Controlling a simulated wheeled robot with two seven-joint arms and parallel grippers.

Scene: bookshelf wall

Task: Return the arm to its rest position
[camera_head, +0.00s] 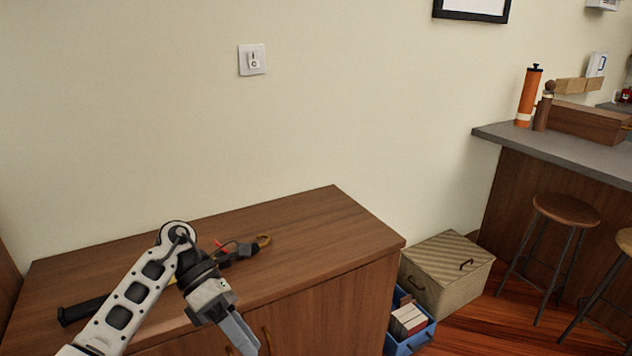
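My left arm comes in from the lower left, bent at a joint above the brown wooden cabinet (330,215). My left gripper (241,338) points down and to the right in front of the cabinet's front edge. Its fingers overlap in this view, so I cannot tell whether they are apart, and I see nothing held. My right arm and gripper are not in view.
On the cabinet top, a black-handled object (82,311) lies partly hidden behind my arm. A dark tool with a tan ring (264,240) lies behind the wrist. A woven lidded box (450,275) and a blue crate (413,338) stand right of the cabinet.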

